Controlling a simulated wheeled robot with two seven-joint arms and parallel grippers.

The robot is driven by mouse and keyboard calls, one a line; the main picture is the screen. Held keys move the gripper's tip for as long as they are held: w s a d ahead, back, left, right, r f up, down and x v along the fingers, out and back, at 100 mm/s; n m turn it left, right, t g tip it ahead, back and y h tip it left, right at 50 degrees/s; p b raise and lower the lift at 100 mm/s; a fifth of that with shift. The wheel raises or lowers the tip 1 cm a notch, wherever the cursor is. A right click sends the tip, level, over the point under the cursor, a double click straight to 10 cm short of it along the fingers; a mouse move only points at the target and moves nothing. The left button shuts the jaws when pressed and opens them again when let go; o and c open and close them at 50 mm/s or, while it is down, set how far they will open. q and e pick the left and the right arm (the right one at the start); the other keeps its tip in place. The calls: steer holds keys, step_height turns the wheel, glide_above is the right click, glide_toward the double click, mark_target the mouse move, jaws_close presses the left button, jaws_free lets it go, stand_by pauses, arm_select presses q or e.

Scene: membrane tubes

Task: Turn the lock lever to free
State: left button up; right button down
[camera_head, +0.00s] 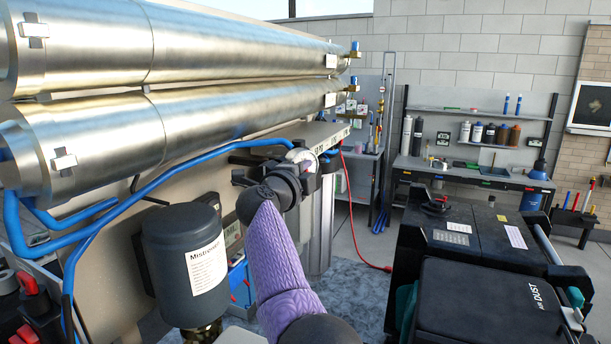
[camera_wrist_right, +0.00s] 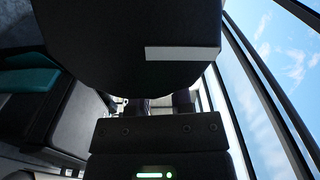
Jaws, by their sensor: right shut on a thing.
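My right gripper (camera_head: 312,168) is at the end of the purple-sleeved arm, by the end of the grey shelf under the steel tubes. It is shut on a part there that looks to be the lock lever, but the fingers and wrist mostly hide it. I cannot tell the lever's angle. In the right wrist view, a large dark rounded body (camera_wrist_right: 130,30) with a white strip fills the top, and my dark gripper housing (camera_wrist_right: 160,132) is below it. The fingertips cannot be made out there. My left gripper is not in view.
Two large steel tubes (camera_head: 230,45) run above the arm on the left. A blue hose (camera_head: 150,187) passes below them. A dark cylinder with a white label (camera_head: 185,250) stands left of the arm. A black case (camera_head: 490,305) is at the right. A workbench (camera_head: 480,175) stands behind.

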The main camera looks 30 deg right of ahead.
steer(key=shift+f+m+b, duration=0.3)
steer(key=shift+f+m, duration=0.05)
steer(key=shift+m, duration=0.15)
steer(key=c, duration=0.5)
jaws_free()
steer(key=b+v, duration=0.3)
steer(key=v, duration=0.7)
